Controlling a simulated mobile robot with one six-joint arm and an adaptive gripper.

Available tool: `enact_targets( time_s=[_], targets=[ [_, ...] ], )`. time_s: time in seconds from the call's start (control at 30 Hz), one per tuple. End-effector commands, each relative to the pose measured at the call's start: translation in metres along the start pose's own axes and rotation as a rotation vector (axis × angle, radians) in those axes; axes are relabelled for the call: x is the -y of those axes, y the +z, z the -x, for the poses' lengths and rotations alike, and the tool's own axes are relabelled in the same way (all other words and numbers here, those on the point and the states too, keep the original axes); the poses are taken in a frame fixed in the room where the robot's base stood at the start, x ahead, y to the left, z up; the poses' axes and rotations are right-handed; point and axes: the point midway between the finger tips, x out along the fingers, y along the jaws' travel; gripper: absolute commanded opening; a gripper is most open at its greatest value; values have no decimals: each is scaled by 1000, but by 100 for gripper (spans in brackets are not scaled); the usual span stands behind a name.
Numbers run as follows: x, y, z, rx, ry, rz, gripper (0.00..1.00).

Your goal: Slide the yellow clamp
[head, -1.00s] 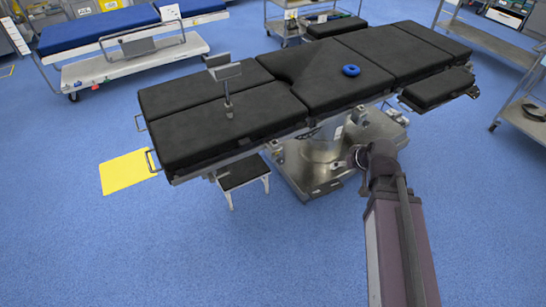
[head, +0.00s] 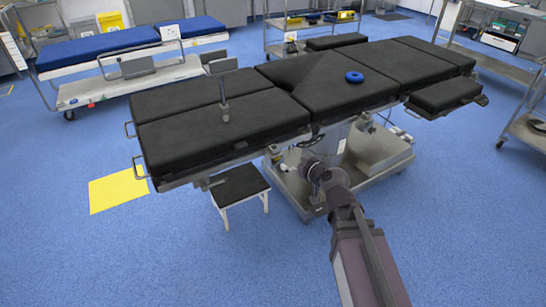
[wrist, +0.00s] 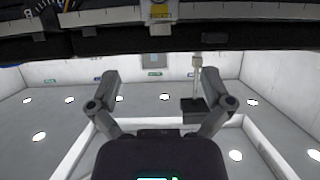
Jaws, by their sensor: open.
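My gripper (wrist: 159,74) is open and empty in the wrist view, its two fingers spread wide. In the head view the black-padded operating table (head: 215,125) fills the middle. My arm reaches to its near side; my fingers and the clamp cannot be made out there.
A black-topped step stool (head: 240,184) stands left of my arm, near the metal table base (head: 375,160). A blue ring (head: 354,77) lies on the padding. A slim post (head: 224,105) rises from the left section. Blue floor is free in front; a yellow floor patch (head: 118,190) lies left.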

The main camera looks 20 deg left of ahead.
Motion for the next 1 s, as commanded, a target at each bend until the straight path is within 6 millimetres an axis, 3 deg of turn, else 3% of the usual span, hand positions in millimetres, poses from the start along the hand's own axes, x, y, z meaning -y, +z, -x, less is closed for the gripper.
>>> enact_targets(
  time_s=[0.37,0.57,1.0],
  targets=[
    [0,0,-1,1,-1,0,100],
    [0,0,-12,1,-2,0,100],
    [0,2,-72,2,-2,1,100]
  ],
)
